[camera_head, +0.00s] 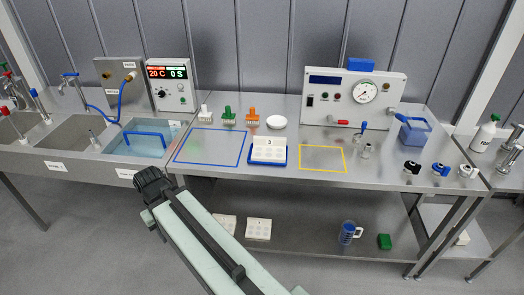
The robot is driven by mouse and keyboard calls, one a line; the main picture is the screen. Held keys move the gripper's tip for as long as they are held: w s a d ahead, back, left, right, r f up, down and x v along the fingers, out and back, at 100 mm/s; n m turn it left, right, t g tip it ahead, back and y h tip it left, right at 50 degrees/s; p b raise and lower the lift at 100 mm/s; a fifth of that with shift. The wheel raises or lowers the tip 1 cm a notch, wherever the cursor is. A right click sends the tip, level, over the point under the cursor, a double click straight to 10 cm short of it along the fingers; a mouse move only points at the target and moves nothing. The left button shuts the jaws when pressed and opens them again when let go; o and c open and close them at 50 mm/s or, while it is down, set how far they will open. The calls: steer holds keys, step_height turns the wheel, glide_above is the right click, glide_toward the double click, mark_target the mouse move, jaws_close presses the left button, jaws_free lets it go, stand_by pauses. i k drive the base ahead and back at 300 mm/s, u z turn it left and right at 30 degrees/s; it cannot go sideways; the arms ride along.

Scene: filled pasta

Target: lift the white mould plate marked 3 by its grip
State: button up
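A white mould plate (268,155) with round hollows stands in a blue holder (268,163) on the steel worktop, near the middle of the picture. A small dark mark on its upper part looks like a 3. Its grip is too small to make out. Two more white plates lie on the lower shelf, one at the left (225,223) and one beside it (258,229); their marks are not readable. The dark end of my arm, with my gripper (152,182), is left of the plate, before the worktop's front edge and well apart from it. Its fingers are not clear.
A blue outlined area (210,147) left of the plate and a yellow outlined area (322,158) right of it are bare. Behind stand white, green (229,116) and orange (252,116) tools and a white dish (277,122). A water basin (145,138) is at left.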

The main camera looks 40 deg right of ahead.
mark_target(273, 149)
steer(key=u, duration=0.1)
steer(key=i, duration=0.95)
steer(key=z, duration=0.1)
